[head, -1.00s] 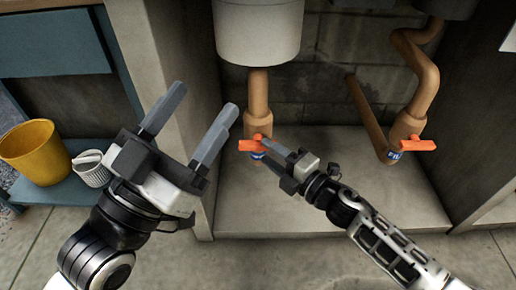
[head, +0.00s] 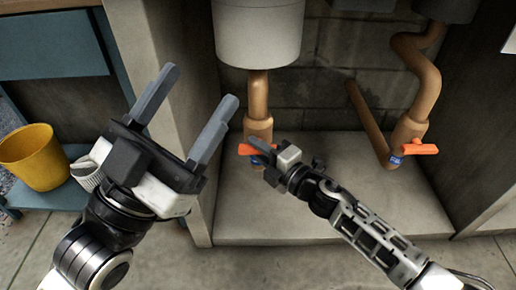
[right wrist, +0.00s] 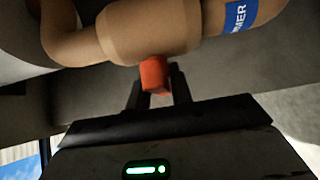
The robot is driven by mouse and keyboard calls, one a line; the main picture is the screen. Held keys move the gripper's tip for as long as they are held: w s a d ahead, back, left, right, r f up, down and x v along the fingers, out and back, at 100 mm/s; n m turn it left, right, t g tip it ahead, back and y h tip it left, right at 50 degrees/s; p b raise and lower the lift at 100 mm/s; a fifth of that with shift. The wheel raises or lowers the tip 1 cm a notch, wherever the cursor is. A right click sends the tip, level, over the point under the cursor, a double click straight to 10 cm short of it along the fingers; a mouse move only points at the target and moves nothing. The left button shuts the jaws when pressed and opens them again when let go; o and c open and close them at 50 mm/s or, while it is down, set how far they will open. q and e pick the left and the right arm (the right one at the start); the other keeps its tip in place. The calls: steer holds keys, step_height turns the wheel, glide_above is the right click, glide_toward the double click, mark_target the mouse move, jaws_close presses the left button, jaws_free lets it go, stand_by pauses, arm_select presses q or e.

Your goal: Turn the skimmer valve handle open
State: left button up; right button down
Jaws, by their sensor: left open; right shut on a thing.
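The skimmer valve handle (head: 245,149) is orange and sits on the left copper-coloured pipe (head: 258,95), below the white cylinder. In the right wrist view the handle (right wrist: 154,74) is between my two dark fingers, beside a blue label (right wrist: 240,17) whose visible letters end in "MMER". My right gripper (head: 259,153) is shut on the handle and hides part of it in the head view. My left gripper (head: 201,90) is open and empty, raised in front of the left wall of the bay.
A second orange handle (head: 419,148) with a blue label is on the right pipe (head: 428,85). A white cylinder (head: 257,35) hangs above the left pipe. A yellow bucket (head: 35,157) and a white ribbed container (head: 86,172) stand at the left. The bay floor (head: 370,215) is clear.

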arm_select(q)
steer(key=shift+w+r, duration=0.1)
arm_select(e)
steer(key=shift+r, duration=0.1)
